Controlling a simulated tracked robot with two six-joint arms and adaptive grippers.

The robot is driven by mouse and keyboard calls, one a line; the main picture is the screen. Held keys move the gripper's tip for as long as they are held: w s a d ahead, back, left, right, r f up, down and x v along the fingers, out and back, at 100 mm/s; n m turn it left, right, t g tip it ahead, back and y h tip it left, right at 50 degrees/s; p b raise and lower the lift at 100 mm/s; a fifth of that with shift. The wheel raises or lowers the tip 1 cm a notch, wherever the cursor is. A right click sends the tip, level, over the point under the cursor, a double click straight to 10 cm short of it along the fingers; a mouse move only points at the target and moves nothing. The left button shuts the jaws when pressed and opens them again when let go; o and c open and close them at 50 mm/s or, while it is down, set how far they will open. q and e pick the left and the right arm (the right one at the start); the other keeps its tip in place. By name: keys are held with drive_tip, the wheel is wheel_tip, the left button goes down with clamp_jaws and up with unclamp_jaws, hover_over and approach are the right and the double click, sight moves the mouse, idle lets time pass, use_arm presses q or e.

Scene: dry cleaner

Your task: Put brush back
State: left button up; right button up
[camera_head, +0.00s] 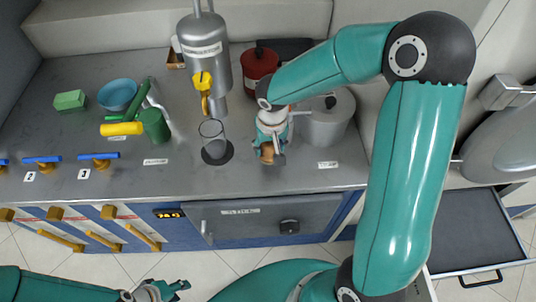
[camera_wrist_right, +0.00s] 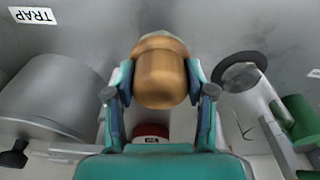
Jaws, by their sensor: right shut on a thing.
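My right gripper (camera_head: 268,150) is shut on a rounded wooden piece, which looks like the brush (camera_head: 266,153), above the front of the steel counter. In the right wrist view the brush (camera_wrist_right: 160,78) sits between both fingers of my right gripper (camera_wrist_right: 160,85), with a pale part beyond the wood. Its lower end is hidden, so I cannot tell whether it touches the counter. My left gripper (camera_head: 165,291) is at the bottom edge, below the counter front and partly cut off. I cannot tell its opening.
Left of my right gripper are a glass on a dark disc (camera_head: 217,155), a steel dispenser with yellow tap (camera_head: 204,55), a green cup (camera_head: 155,126) and a yellow roller (camera_head: 121,129). A grey pot (camera_head: 328,121) and red canister (camera_head: 259,62) stand close by.

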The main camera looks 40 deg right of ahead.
sight(270, 155)
drive_tip(key=shift+f, duration=2.05)
drive_tip(key=shift+f+b, duration=0.1)
drive_tip(key=shift+b, duration=0.2)
drive_tip(key=o, duration=1.1)
drive_tip(key=r, duration=0.7)
drive_tip(key=s+r, duration=0.1)
drive_tip(key=r, duration=0.3)
drive_tip(key=shift+s+a+r, duration=0.1)
drive_tip(key=shift+a+r, duration=0.05)
drive_tip(key=shift+a, duration=0.1)
drive_tip(key=shift+s+r, duration=0.1)
drive_tip(key=shift+r, duration=0.35)
